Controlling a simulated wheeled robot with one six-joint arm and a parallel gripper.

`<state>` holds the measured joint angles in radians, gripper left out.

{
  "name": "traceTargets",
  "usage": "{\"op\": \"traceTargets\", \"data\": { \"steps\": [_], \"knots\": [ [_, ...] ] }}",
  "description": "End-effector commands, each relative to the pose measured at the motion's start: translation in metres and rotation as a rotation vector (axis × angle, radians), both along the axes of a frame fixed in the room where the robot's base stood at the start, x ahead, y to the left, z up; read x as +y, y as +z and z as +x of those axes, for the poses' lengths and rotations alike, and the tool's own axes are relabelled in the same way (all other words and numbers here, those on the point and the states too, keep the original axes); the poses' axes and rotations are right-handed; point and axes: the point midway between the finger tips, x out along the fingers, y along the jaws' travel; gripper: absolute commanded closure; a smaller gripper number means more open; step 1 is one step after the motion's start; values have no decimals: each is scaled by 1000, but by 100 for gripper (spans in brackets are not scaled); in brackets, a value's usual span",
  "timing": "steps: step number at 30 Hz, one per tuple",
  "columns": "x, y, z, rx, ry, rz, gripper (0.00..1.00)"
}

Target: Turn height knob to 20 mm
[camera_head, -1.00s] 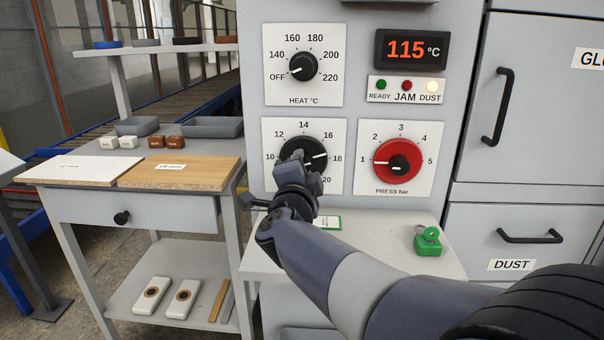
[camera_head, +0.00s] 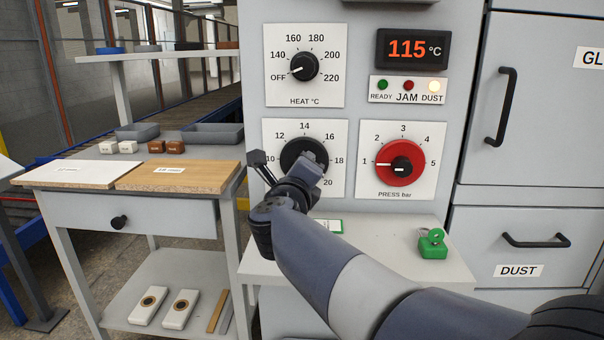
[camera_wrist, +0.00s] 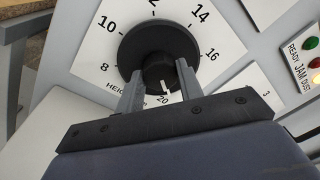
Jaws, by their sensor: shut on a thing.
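The height knob is a round black dial (camera_head: 298,150) on a white panel marked from 8 to 20. In the wrist view its small black grip (camera_wrist: 158,68) sits between the two grey fingers of my gripper (camera_wrist: 160,72), which is shut on it. The white pointer line on the grip (camera_wrist: 166,87) points down at the printed 20 (camera_wrist: 163,99). The 18 mark is hidden by a finger there but shows in the head view. In the head view my gripper (camera_head: 311,163) covers the pointer.
The heat knob (camera_head: 304,67) is above, pointing near OFF. The red press knob (camera_head: 399,163) is close on the right, pointing at 1. A ledge below holds a green padlock (camera_head: 432,243). A table with two boards (camera_head: 178,176) stands on the left.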

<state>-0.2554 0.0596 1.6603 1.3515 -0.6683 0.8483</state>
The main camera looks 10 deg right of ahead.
Motion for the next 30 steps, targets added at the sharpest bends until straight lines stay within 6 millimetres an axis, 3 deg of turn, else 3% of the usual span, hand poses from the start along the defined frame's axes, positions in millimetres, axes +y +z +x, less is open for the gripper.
{"op": "traceTargets", "data": {
  "steps": [12,29,30],
  "knots": [
    [0,-1,0,-59,1,183,88],
    [0,0,0,-67,0,211,88],
    [0,0,0,-67,0,211,62]
  ]
}}
